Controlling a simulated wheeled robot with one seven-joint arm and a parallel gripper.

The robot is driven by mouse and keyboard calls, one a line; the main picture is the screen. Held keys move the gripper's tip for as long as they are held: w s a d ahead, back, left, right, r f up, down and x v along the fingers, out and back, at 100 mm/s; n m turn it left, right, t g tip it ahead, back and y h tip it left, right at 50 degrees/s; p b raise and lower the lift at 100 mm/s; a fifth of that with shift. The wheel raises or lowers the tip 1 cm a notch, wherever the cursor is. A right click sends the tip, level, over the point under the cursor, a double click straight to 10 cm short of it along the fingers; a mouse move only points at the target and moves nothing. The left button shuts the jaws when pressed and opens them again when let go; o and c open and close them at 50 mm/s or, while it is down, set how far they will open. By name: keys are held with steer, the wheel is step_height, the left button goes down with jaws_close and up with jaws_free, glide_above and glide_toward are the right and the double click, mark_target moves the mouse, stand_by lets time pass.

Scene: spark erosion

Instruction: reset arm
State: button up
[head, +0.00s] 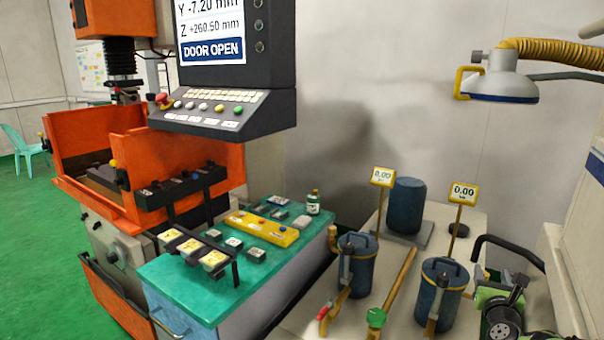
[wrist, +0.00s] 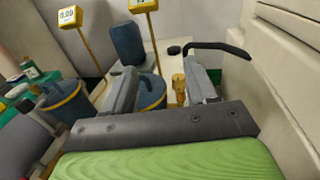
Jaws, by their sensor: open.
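My gripper (wrist: 163,92) shows in the wrist view, with its two grey fingers spread apart and nothing held between them. Beyond the fingers, a blue canister (wrist: 151,92) and a brass fitting (wrist: 180,88) show further off. In the head view, part of my arm (head: 503,312) shows at the lower right, and the gripper's fingertips cannot be made out there.
A green-topped bench (head: 180,285) holds a yellow tray (head: 262,229) and small blocks. A pale table carries blue canisters (head: 358,268) (head: 441,290), a dark cylinder (head: 405,205) and upright yellow-framed displays (head: 463,193). An orange machine (head: 150,160) stands left.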

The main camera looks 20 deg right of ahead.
steer(key=w+a+r+n+y, duration=0.2)
steer(key=w+a+n+y, duration=0.15)
steer(key=a+n, duration=0.35)
steer(key=w+a+r+n+y, duration=0.25)
steer(key=w+a+n, duration=0.2)
steer(key=a, duration=0.45)
steer(key=s+a+r+n+g+y+p, duration=0.1)
steer(key=a+n+y, duration=0.1)
steer(key=a+n, duration=0.5)
steer(key=s+a+r+n+g+y+p, duration=0.1)
steer(key=s+a+n+y, duration=0.1)
steer(key=a+n, duration=0.55)
steer(key=s+a+r+n+g, duration=0.3)
steer(key=s+a+n, duration=0.5)
steer(key=a, duration=0.4)
steer(key=s+a+n+g+p, duration=0.1)
steer(key=s+n, duration=0.4)
steer(key=s, duration=0.5)
steer(key=s+a+n+g+y+p, duration=0.1)
steer(key=s+a+n+g, duration=0.1)
steer(key=s, duration=0.8)
steer(key=a+n, duration=0.1)
steer(key=n, duration=0.1)
steer(key=shift+s+a+f+n, duration=0.2)
steer(key=shift+a+f+n, duration=0.15)
steer(key=shift+f+n, duration=0.05)
